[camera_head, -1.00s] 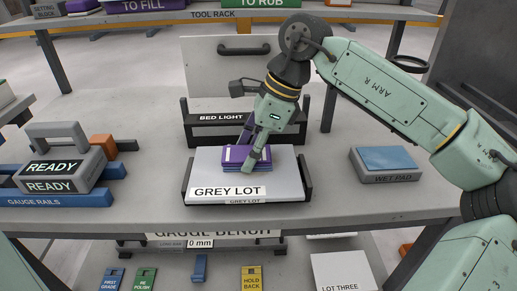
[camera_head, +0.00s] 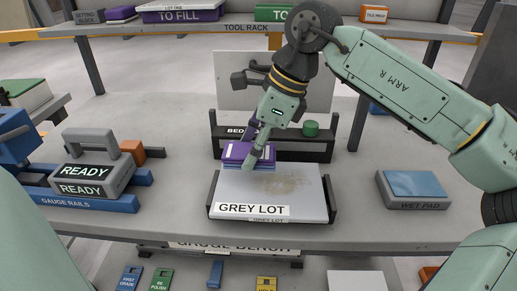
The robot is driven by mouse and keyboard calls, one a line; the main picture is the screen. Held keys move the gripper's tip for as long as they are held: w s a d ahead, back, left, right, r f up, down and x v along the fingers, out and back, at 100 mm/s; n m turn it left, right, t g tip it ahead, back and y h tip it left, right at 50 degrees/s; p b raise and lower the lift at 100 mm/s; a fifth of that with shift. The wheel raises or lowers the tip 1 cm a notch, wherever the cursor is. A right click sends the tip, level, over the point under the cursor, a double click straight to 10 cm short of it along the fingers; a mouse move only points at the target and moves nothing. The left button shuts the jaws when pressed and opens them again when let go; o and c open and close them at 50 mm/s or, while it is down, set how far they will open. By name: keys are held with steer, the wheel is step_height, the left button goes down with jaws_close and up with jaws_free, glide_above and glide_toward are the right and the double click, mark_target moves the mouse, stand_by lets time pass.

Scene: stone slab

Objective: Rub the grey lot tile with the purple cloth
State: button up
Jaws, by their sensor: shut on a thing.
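The grey lot tile (camera_head: 240,194) lies flat in a dark holder on the bench, with a GREY LOT label on its front edge. A brownish smudge (camera_head: 285,187) shows on the right half of its top. My gripper (camera_head: 252,156) is shut on the purple cloth (camera_head: 235,152), a folded purple pad with pale stripes and a blue layer beneath. The cloth is at the tile's back left corner and hides that part. I cannot tell whether it presses on the tile there.
A dark BED LIGHT rail (camera_head: 290,149) with a green knob (camera_head: 311,128) stands just behind the tile. The READY gauge block (camera_head: 95,172) sits on blue rails (camera_head: 90,201) at left. The wet pad (camera_head: 413,187) lies at right, with clear bench between it and the tile.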

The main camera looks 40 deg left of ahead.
steer(key=shift+r+p, duration=0.8)
steer(key=shift+r, duration=0.75)
